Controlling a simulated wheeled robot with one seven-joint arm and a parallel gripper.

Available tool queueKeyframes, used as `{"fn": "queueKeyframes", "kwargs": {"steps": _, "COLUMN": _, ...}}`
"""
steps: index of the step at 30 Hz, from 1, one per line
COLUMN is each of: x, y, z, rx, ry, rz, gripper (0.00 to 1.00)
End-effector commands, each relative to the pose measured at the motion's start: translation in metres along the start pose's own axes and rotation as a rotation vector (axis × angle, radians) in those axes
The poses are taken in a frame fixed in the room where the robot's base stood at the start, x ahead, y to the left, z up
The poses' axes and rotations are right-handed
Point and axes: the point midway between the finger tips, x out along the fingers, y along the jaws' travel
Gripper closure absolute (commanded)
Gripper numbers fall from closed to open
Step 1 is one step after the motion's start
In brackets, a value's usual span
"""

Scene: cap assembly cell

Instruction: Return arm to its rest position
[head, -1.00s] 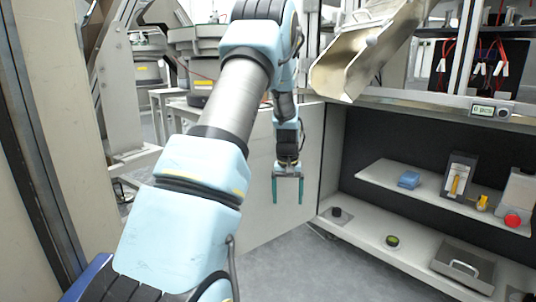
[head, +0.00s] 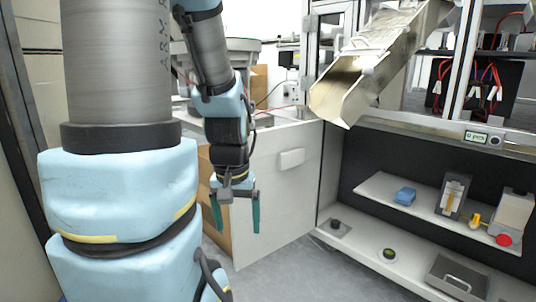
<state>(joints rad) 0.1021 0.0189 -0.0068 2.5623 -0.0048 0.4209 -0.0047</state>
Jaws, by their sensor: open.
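My gripper (head: 236,213) hangs from my arm left of the middle of the head view. Its two green fingers point down and stand apart, with nothing between them. It is in front of the white cabinet door (head: 275,215), clear of the shelves on the right. My blue and grey arm is folded and fills much of the left side, hiding what is behind it.
A metal chute (head: 362,75) slopes down at the upper middle. The cabinet's upper shelf (head: 385,188) holds a blue item (head: 405,196), a yellow item (head: 474,219) and a box with a red knob (head: 504,240). The lower shelf (head: 360,255) holds a dark round piece (head: 389,254) and a metal case (head: 455,279).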

Motion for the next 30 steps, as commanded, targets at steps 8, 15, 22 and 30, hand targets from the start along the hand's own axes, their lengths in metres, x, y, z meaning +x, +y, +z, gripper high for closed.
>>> {"fn": "queueKeyframes", "kwargs": {"steps": 8, "x": -0.085, "y": 0.000, "z": -0.013, "rx": 0.000, "ry": 0.000, "rz": 0.000, "gripper": 0.11}}
{"fn": "queueKeyframes", "kwargs": {"steps": 15, "x": -0.159, "y": 0.001, "z": -0.023, "rx": 0.000, "ry": 0.000, "rz": 0.000, "gripper": 0.11}}
{"fn": "queueKeyframes", "kwargs": {"steps": 22, "x": -0.229, "y": 0.001, "z": -0.033, "rx": 0.000, "ry": 0.000, "rz": 0.000, "gripper": 0.11}}
{"fn": "queueKeyframes", "kwargs": {"steps": 30, "x": -0.306, "y": 0.001, "z": -0.044, "rx": 0.000, "ry": -0.001, "rz": 0.000, "gripper": 0.11}}
